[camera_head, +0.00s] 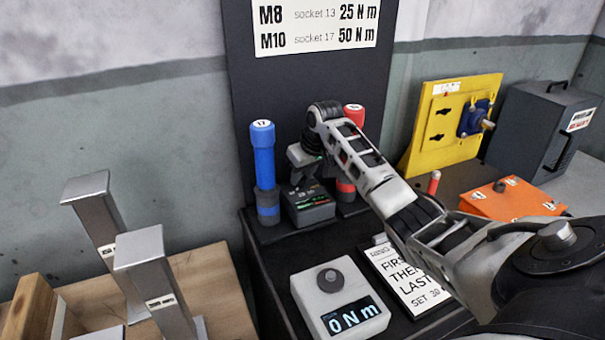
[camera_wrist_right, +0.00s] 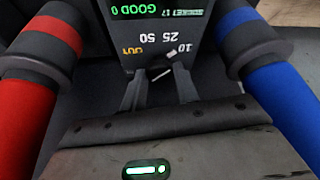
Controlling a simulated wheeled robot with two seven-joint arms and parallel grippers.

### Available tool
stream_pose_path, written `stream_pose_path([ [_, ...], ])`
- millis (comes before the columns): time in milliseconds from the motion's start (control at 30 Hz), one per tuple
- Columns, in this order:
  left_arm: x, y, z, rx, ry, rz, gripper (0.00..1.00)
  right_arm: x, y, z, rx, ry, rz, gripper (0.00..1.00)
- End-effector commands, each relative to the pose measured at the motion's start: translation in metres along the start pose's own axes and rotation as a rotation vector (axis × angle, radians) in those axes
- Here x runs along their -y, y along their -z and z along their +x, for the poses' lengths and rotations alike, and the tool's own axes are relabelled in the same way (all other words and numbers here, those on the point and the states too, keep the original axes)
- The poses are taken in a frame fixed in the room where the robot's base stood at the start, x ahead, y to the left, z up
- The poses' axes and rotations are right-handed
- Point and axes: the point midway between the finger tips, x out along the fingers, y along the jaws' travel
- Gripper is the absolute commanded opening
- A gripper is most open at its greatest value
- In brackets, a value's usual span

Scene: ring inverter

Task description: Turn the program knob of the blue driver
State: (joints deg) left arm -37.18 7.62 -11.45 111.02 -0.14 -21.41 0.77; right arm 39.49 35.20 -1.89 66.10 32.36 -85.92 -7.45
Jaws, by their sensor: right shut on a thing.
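The blue driver (camera_head: 264,160) stands upright with a white cap marked 17; it is also at the right of the right wrist view (camera_wrist_right: 268,75). A dark control unit (camera_head: 309,212) with a lit screen stands between the blue and red drivers. In the right wrist view its face shows upside-down: a green line with SOCKET 17 and GOOD 0, and the marks 10, 25, 50 and OUT around a small knob (camera_wrist_right: 162,76) with a white pointer. My left gripper is out of view.
The red driver (camera_head: 353,116) stands close by, partly behind my right arm. A white tester (camera_head: 337,308) reading 0 Nm and a white instruction card (camera_head: 390,270) lie in front. Grey metal posts (camera_head: 150,280) stand left; a yellow panel (camera_head: 440,125) and orange box (camera_head: 512,202) stand right.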

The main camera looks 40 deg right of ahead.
Motion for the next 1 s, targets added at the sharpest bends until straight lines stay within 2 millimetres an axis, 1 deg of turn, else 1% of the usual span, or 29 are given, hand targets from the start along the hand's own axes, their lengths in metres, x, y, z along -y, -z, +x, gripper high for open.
stream_pose_path([
  [300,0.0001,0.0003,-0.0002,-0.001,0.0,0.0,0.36,-0.003,0.0012,-0.0007,-0.002,0.095,-0.229,0.08],
  [500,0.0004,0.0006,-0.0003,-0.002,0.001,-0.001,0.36,-0.0042,0.0017,-0.0008,-0.003,0.141,-0.342,0.08],
  [700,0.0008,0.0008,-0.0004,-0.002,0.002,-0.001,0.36,-0.0044,0.0019,-0.0005,-0.003,0.169,-0.411,0.08],
  [1000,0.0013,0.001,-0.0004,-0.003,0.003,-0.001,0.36,-0.0046,0.0019,-0.0004,-0.002,0.181,-0.442,0.08],
])
